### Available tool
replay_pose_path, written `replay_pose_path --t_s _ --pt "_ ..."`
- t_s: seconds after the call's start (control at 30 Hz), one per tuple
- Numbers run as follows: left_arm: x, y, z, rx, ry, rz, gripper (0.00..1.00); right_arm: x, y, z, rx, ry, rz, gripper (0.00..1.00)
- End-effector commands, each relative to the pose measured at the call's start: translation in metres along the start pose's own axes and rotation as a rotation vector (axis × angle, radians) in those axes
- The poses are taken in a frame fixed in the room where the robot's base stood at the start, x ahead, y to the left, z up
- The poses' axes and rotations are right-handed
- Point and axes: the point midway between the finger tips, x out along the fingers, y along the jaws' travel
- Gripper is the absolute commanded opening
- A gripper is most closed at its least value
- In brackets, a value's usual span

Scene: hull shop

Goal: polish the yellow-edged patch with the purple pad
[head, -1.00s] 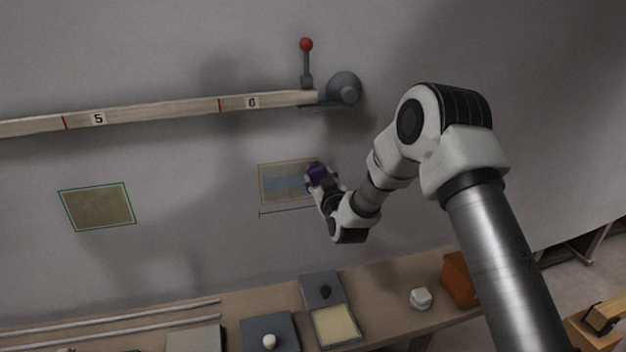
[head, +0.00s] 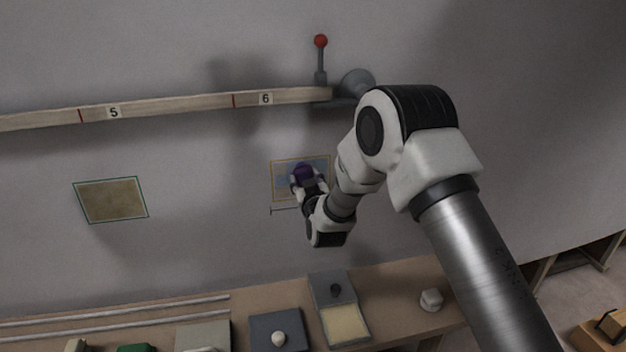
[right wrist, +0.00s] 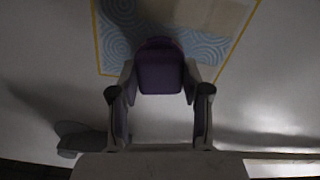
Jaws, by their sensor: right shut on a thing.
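The yellow-edged patch (head: 322,165) is on the grey wall, right of the middle in the head view. In the right wrist view the patch (right wrist: 210,48) shows blue swirls, with a plain tan area at the top. My right gripper (head: 308,183) is shut on the purple pad (head: 303,172), which is in front of the patch's lower part. In the right wrist view the pad (right wrist: 160,68) sits between the fingers at the patch's lower edge. I cannot tell whether it touches the surface. My left gripper is not in view.
A green-edged patch (head: 111,200) is on the wall to the left. A wooden rail (head: 185,106) with numbers and a red-knobbed lever (head: 320,42) are above.

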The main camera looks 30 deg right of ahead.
Motion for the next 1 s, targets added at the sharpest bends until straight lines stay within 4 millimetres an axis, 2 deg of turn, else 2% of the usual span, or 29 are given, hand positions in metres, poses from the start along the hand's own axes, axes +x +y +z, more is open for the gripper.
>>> replay_pose_path --t_s 0.1,0.3,0.53,0.73,1.0 --pt "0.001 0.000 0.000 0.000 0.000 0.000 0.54 0.000 -0.013 -0.003 -0.002 0.002 -0.002 0.16" --pt "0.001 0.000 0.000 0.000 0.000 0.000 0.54 0.000 -0.020 -0.005 -0.001 0.002 -0.002 0.16" --pt "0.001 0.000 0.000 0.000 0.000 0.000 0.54 0.000 -0.041 -0.010 -0.002 0.003 -0.002 0.16" --pt "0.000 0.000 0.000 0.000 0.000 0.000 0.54 0.000 -0.049 -0.012 -0.001 0.002 -0.001 0.16" --pt "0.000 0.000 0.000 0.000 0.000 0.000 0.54 0.000 -0.070 -0.018 0.000 0.002 0.000 0.16"
